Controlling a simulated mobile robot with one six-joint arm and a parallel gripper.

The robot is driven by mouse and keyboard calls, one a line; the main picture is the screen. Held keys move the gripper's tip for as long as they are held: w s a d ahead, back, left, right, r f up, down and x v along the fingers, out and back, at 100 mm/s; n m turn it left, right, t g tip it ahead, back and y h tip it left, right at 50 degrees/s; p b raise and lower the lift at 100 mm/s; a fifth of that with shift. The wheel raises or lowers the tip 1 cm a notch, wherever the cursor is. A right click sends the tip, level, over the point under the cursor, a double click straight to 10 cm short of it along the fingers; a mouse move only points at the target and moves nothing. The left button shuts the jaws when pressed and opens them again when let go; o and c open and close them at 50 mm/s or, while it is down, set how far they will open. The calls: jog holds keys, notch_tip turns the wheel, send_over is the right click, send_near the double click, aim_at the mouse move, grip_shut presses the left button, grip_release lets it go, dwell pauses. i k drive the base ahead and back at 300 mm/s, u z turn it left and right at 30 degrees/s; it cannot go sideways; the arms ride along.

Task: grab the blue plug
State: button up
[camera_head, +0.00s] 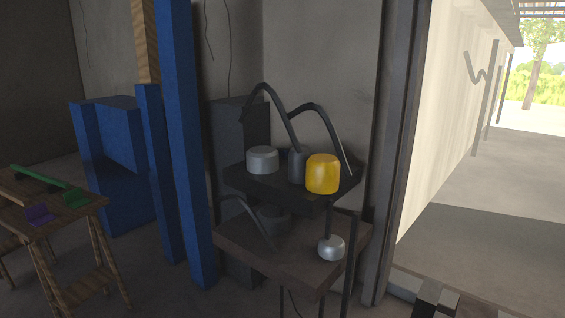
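I cannot make out a blue plug in the head view. The mixer (290,254) stands at the centre, with a dark upper plate (255,181) and a brown lower table. On the upper plate are a yellow cylinder (323,174), a silver-grey cylinder (262,160) and a dark upright cylinder (297,166) with dark curved hoses. A silver round part (331,247) is at the lower end of a shaft below the yellow cylinder.
Blue posts (184,150) and a blue cabinet (112,150) stand left of the mixer. A wooden table (85,214) at far left holds a green bar (45,177) and a purple piece (40,214). Grey blocks (405,282) lie bottom right. Open floor (480,245) lies beyond the doorway.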

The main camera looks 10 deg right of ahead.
aim_at(284, 154)
jog(key=u, duration=0.75)
jog(key=i, duration=0.85)
jog(key=u, duration=0.85)
jog(key=i, duration=1.55)
jog(key=z, duration=0.3)
jog(key=i, duration=0.7)
jog(key=z, duration=0.9)
jog(key=i, duration=0.5)
jog(key=z, duration=0.3)
